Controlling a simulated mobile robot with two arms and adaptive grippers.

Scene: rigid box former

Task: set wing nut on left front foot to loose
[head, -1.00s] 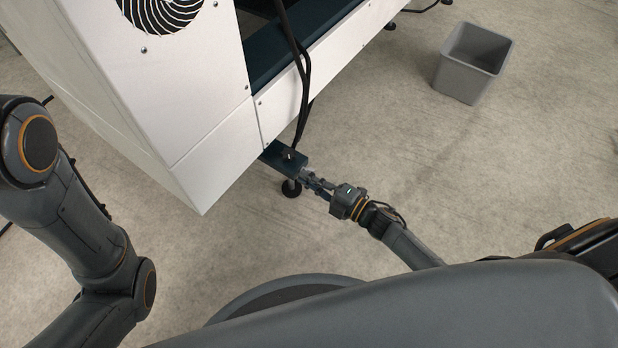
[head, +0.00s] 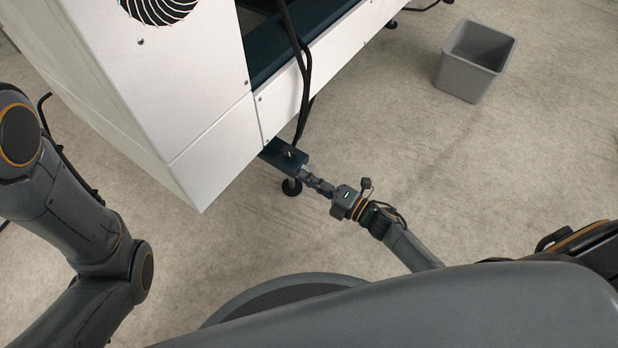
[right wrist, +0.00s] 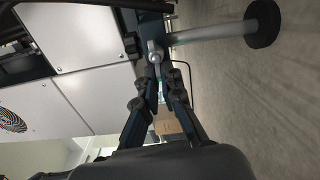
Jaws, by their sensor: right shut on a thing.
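The left front foot (head: 291,188) is a dark round pad on a short post under the dark blue bracket (head: 276,152) at the machine's lower corner. In the right wrist view the foot (right wrist: 263,23) shows as a black disc on a grey metal stem. The wing nut (right wrist: 153,48) is a small light metal piece on that stem by the bracket. My right gripper (head: 312,178) reaches it from the right. In the right wrist view its fingers (right wrist: 156,66) are shut on the wing nut and partly hide it. My left gripper is out of view.
Black cables (head: 305,85) hang down near the bracket. A grey bin (head: 474,62) stands on the floor at the upper right.

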